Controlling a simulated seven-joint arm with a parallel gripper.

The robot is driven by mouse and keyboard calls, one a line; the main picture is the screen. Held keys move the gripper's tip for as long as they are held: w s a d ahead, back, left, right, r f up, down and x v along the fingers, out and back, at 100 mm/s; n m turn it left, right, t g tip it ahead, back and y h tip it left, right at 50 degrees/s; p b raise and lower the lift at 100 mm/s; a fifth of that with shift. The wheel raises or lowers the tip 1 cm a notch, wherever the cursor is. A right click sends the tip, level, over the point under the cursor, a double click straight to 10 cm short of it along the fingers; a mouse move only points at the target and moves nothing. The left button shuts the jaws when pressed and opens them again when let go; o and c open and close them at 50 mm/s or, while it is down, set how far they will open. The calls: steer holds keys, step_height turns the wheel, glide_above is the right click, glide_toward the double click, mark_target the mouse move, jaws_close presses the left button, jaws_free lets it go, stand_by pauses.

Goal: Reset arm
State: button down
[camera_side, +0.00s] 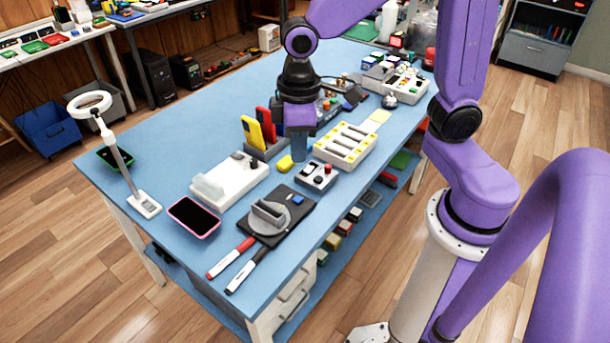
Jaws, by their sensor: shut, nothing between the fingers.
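My purple arm reaches in from the right and bends down to the gripper from above.
A pink-edged phone (194,217), a ring lamp (143,204) and markers (230,258) lie toward the front left.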

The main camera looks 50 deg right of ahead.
steer(key=s+d+n, duration=0.2)
steer(key=s+d, duration=0.1)
steer(key=s, duration=0.4)
steer(key=s+d+n, duration=0.2)
steer(key=s+d, duration=0.1)
steer(key=s, duration=0.5)
steer(key=shift+w+r, duration=0.1)
stand_by(0.9)
steer(key=w+a+m, duration=0.2)
steer(key=w+a, duration=0.3)
steer(key=w, duration=0.4)
steer(key=m, duration=1)
glide_toward(240, 156)
steer(key=shift+w+a+f, duration=0.1)
steer(key=shift+f, duration=2.65)
steer(key=shift+f, duration=0.2)
